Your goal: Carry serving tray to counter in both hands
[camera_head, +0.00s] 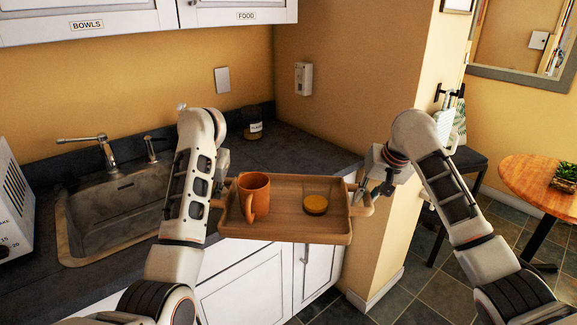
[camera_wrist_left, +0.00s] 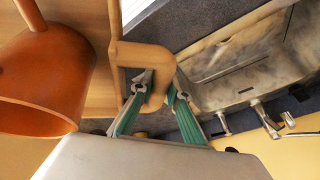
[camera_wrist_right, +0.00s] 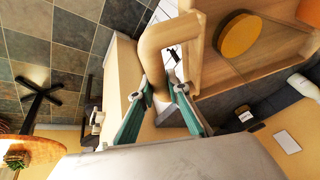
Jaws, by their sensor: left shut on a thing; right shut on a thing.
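The wooden serving tray (camera_head: 285,231) is held up in front of the counter edge, roughly level. My right gripper (camera_head: 367,193) is shut on the right handle, also seen in the right wrist view (camera_wrist_right: 163,92). The dark counter (camera_head: 285,150) lies behind the tray.
A sink (camera_head: 115,215) with a faucet (camera_head: 100,150) is set in the counter at left, beside a white appliance (camera_head: 15,210). A dark-lidded jar (camera_head: 252,125) stands at the back. The counter right of that jar is clear. A wall edge (camera_head: 385,240) stands close at right.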

